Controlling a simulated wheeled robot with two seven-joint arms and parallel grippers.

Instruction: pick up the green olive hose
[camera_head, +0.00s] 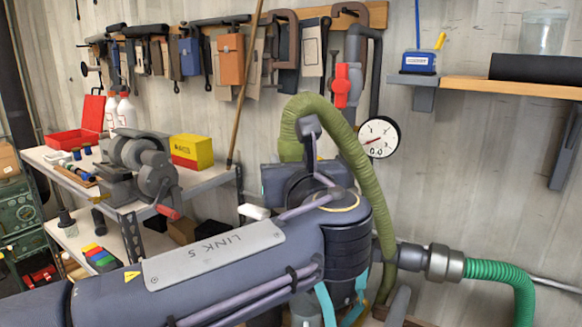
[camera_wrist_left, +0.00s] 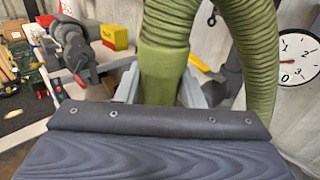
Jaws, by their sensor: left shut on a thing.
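The olive green hose (camera_head: 356,150) arches over beyond my left arm in the head view. Its thicker end hangs on the left of the arch, and the rest runs down on the right to near the bottom edge. In the left wrist view the smooth end sleeve of the hose (camera_wrist_left: 162,60) stands upright between the grey fingers of my left gripper (camera_wrist_left: 160,90). The fingers are closed on it from both sides. My left forearm hides much of the gripper and the lower hose end in the head view. My right gripper is not in view.
A bright green hose (camera_head: 500,272) on a metal coupling lies at the lower right. A pressure gauge (camera_head: 378,137) is on the wall behind. A workbench (camera_head: 205,180) with a grinder (camera_head: 140,160) and yellow box (camera_head: 192,150) stands at the left. A shelf (camera_head: 510,88) is at the upper right.

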